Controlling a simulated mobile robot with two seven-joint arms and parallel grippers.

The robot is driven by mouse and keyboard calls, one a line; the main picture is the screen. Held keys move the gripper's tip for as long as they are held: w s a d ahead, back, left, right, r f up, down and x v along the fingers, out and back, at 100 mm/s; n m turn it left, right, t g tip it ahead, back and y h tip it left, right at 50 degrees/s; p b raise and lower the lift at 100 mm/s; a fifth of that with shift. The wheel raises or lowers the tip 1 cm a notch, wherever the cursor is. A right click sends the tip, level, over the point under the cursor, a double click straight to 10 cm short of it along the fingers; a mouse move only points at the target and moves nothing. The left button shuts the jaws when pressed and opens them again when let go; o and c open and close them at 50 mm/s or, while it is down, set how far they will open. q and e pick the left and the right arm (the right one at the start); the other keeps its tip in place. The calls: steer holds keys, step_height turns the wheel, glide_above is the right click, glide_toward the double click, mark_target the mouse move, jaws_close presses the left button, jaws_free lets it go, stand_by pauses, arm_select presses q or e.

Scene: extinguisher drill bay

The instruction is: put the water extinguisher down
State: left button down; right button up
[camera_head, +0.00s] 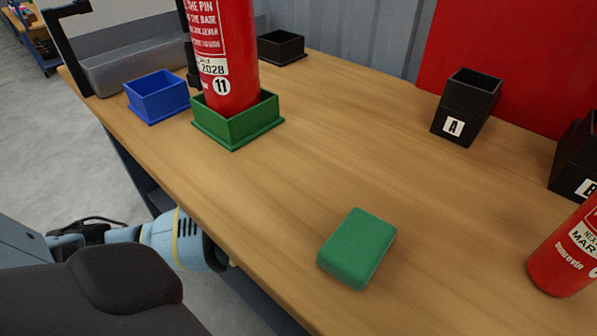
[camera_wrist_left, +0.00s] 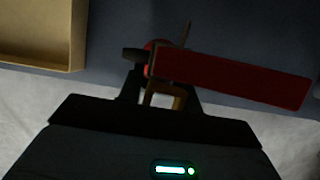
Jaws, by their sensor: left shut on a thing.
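My left gripper (camera_wrist_left: 162,100) shows in the left wrist view, shut on a red thing (camera_wrist_left: 230,78) with a long flat red part and a small brass-coloured piece. It looks like the top of an extinguisher; its label is not visible and its body is hidden. In the head view my left wrist is low beside the table's front edge, and the gripper is hidden there. A red extinguisher (camera_head: 225,50) marked 11 stands upright in a green square holder (camera_head: 238,128). Another red extinguisher (camera_head: 568,255) is cut off at the right edge. My right gripper is not in view.
On the wooden table (camera_head: 330,140) are an empty blue holder (camera_head: 158,97), a black holder (camera_head: 281,46), a green block (camera_head: 357,248), and black boxes marked A (camera_head: 466,105) and B (camera_head: 577,160). A red panel (camera_head: 515,60) stands behind.

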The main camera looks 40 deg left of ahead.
arm_select(q)
steer(key=shift+w, duration=0.55)
steer(key=shift+f+b, duration=0.3)
steer(key=shift+b, duration=0.1)
step_height(320, 180, down, 2)
steer(key=shift+f+b, duration=0.25)
steer(key=shift+b, duration=0.5)
steer(key=shift+f, duration=0.2)
steer(key=shift+r, duration=0.1)
